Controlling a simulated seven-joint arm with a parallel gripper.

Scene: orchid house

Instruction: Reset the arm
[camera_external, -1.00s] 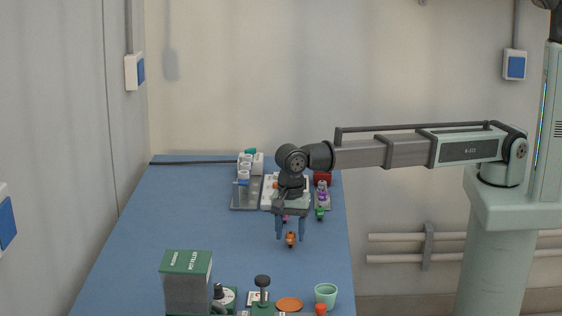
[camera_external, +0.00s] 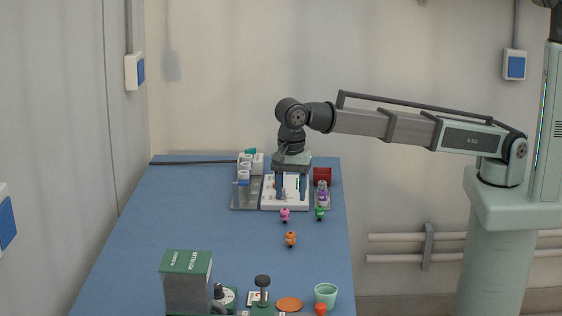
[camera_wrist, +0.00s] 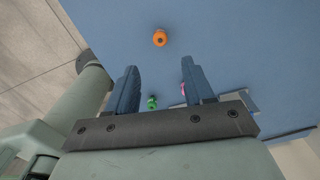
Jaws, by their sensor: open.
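My gripper (camera_external: 291,196) is open and empty, with its two blue fingers pointing down. In the external view it hangs above the far part of the blue table, in front of the white tray (camera_external: 285,207). In the wrist view my gripper (camera_wrist: 155,85) has bare space between its fingers. An orange figure (camera_external: 291,239) stands on the table, apart from the fingers; it also shows in the wrist view (camera_wrist: 160,38). A pink figure (camera_external: 285,214) and a green figure (camera_external: 320,213) stand nearer the tray. The pink one is mostly hidden behind a finger in the wrist view.
A green-topped box (camera_external: 187,280), a dark-knobbed tool (camera_external: 262,285), an orange disc (camera_external: 289,304) and a mint cup (camera_external: 326,294) stand in front. The table's left middle (camera_external: 180,215) is clear.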

